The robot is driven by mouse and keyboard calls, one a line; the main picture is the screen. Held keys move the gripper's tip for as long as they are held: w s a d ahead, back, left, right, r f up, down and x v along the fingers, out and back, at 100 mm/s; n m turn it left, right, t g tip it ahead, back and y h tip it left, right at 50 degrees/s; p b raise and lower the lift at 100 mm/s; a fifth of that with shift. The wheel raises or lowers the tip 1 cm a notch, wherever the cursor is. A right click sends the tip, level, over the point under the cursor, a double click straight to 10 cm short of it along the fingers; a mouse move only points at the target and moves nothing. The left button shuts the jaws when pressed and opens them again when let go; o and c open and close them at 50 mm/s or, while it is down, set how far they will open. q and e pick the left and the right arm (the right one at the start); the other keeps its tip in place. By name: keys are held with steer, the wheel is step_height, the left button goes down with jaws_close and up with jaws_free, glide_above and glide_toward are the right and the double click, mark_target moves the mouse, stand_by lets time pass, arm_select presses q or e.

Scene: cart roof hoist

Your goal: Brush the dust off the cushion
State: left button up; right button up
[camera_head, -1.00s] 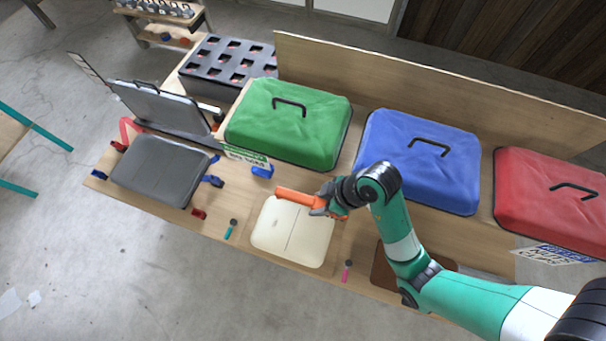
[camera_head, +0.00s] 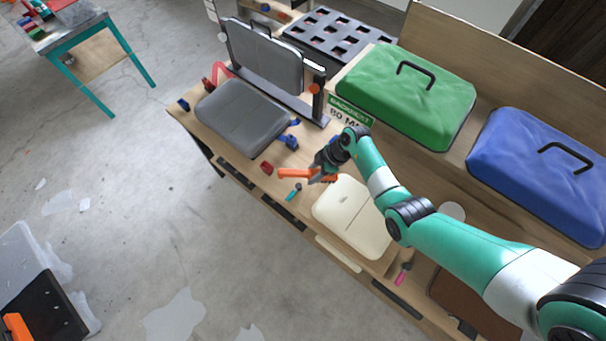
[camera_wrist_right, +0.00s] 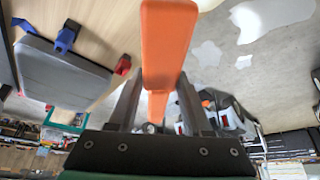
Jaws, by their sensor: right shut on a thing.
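My right gripper (camera_head: 318,174) is shut on an orange brush (camera_head: 293,173), which points left over the bench in the head view. Its bristles cannot be made out. In the right wrist view the brush (camera_wrist_right: 168,45) sits between the fingers. The grey cushion (camera_head: 240,117) lies flat on the bench to the left of the brush, apart from it; it also shows in the right wrist view (camera_wrist_right: 60,75). A cream pad (camera_head: 352,215) lies below and right of my gripper. Dust is too fine to tell on either. My left gripper is not in view.
Blue clamps (camera_head: 289,142) and a red clamp (camera_head: 267,168) sit beside the grey cushion. A grey backrest (camera_head: 265,58) stands upright behind it. A teal tool (camera_head: 294,191) lies near the front edge.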

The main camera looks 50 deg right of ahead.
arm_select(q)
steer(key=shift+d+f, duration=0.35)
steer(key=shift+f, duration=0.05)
arm_select(e)
steer(key=d, duration=0.2)
steer(key=shift+s+d+m, duration=0.1)
steer(key=shift+d+m, duration=0.2)
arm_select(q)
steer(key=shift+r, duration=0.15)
arm_select(e)
steer(key=shift+r, duration=0.1)
steer(key=shift+r+p, duration=0.1)
steer(key=shift+p, duration=0.2)
arm_select(q)
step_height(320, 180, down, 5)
steer(key=b, duration=0.6)
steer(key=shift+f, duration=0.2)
arm_select(e)
step_height(320, 180, down, 8)
steer(key=shift+f, duration=0.2)
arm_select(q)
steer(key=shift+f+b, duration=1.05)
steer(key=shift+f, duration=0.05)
arm_select(e)
steer(key=shift+f, duration=1.3)
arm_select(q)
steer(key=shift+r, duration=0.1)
